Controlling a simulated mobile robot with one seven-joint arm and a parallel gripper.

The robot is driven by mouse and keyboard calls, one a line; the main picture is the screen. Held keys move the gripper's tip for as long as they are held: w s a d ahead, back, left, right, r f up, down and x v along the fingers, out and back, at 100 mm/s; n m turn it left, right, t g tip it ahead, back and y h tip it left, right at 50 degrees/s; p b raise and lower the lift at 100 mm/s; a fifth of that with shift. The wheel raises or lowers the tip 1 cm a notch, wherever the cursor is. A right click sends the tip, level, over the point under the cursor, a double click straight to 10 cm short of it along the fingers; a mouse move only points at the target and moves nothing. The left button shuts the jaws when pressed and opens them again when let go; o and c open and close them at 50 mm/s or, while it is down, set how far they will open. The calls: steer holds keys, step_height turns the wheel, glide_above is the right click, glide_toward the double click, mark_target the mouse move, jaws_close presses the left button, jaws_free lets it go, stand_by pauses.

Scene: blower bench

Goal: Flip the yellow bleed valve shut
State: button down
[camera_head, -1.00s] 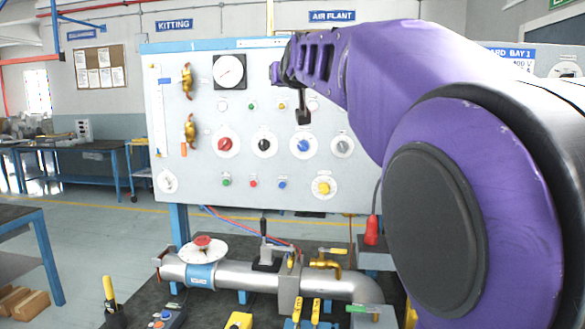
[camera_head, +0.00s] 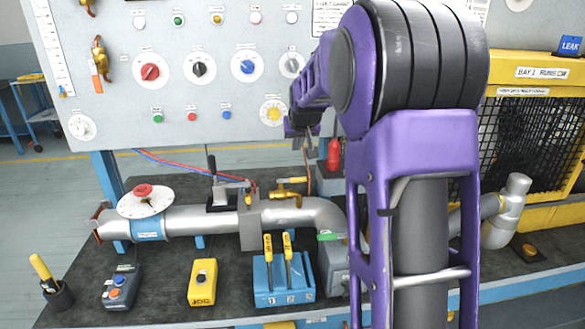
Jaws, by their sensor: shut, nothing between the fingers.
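A brass-yellow valve (camera_head: 287,190), which looks like the bleed valve, sits on top of the grey pipe (camera_head: 190,219), just right of a grey flange block. Its yellow handle lies roughly level along the pipe. My gripper (camera_head: 308,147) is shut and empty, pointing down in front of the panel. In the picture it is above and slightly right of the valve, apart from it.
A blue box (camera_head: 284,286) with two yellow-handled levers stands in front. A yellow caged unit (camera_head: 540,125) is at right.

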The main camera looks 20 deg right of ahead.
mark_target(298, 180)
steer(key=shift+s+d+f, duration=0.15)
steer(key=shift+d+f, duration=0.05)
steer(key=shift+f, duration=0.3)
steer(key=shift+s+d+f, duration=0.1)
steer(key=shift+d+f, duration=0.1)
steer(key=shift+f, duration=0.3)
steer(key=shift+w+d+f, duration=0.1)
steer(key=shift+w+f, duration=0.25)
steer(key=shift+f, duration=0.9)
steer(key=shift+w+d+f, duration=0.1)
steer(key=shift+w+f, duration=0.3)
steer(key=shift+f, duration=0.9)
steer(key=shift+w+d+f, duration=0.1)
steer(key=shift+w+f, duration=0.25)
steer(key=shift+f, duration=0.9)
